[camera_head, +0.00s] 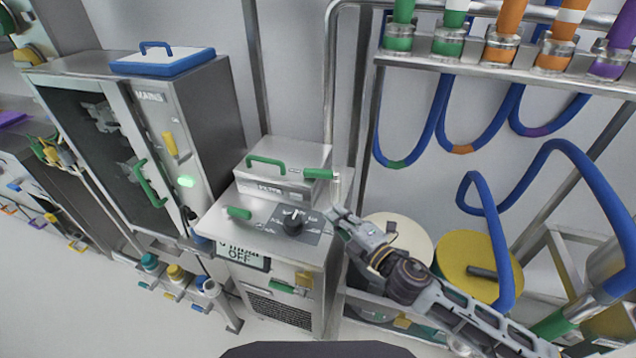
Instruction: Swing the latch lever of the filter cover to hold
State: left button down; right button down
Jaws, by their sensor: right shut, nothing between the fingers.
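The filter cover (290,157) is a grey metal box lid with a green handle (265,162) on top, on a steel cabinet (218,225). A lever with a green grip (318,173), which looks like the latch lever, lies roughly level at the cover's right side, by a short upright metal piece (337,187). My right gripper (336,214) is shut and empty, just below and right of this lever, near the cabinet's right edge. I cannot tell whether it touches the upright piece. Any hold marking is too small to read. My left gripper is not in view.
A black knob (293,223) and another green grip (239,213) sit on the cabinet top. A display (242,256) reads OFF. The MAINS cabinet (205,115) stands left. Blue hoses (480,190) and a steel rack (500,78) occupy the right.

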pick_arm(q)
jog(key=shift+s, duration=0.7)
pick_arm(e)
jog(key=shift+n, duration=0.3)
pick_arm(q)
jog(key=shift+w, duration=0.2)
